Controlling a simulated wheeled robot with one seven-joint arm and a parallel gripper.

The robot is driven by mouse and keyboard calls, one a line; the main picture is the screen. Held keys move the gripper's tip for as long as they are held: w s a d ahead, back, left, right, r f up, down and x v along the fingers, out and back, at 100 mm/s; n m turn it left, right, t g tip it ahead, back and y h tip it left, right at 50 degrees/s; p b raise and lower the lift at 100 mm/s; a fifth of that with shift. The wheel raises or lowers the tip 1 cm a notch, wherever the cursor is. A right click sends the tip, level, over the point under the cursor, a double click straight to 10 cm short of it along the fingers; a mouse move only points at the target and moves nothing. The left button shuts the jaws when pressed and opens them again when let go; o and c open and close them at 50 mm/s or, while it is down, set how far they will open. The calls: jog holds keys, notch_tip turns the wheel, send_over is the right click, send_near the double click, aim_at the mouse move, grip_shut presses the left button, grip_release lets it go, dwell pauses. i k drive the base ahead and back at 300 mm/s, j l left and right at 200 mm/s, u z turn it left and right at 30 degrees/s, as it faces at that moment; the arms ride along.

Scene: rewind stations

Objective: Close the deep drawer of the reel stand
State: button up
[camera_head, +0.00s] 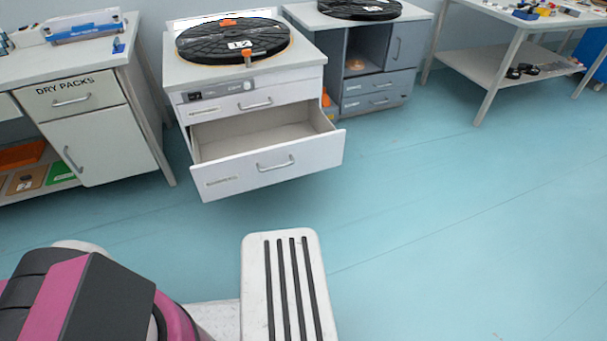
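The white reel stand (300,73) stands at the back, left of centre, with a large black reel (215,45) lying flat on its top. Its deep drawer (225,181) is pulled well out toward me. I can see into the drawer, and the visible part of its inside is empty. The drawer front is white with a grey bar handle (275,164). The shallow drawer (285,96) above it is shut. My arm's pink and dark links show at the bottom left, apart from the stand. My gripper is not in view.
A white bench labelled DRY PACKS (100,121) stands to the left. A grey cabinet (378,93) with another black reel (360,8) stands behind right. A table (500,66) with small parts is at the far right. The blue floor (430,200) before the drawer is clear.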

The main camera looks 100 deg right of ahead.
aim_at(233, 154)
jog(key=z, duration=3.7)
jog(key=k+l, duration=0.25)
jog(key=z, duration=0.05)
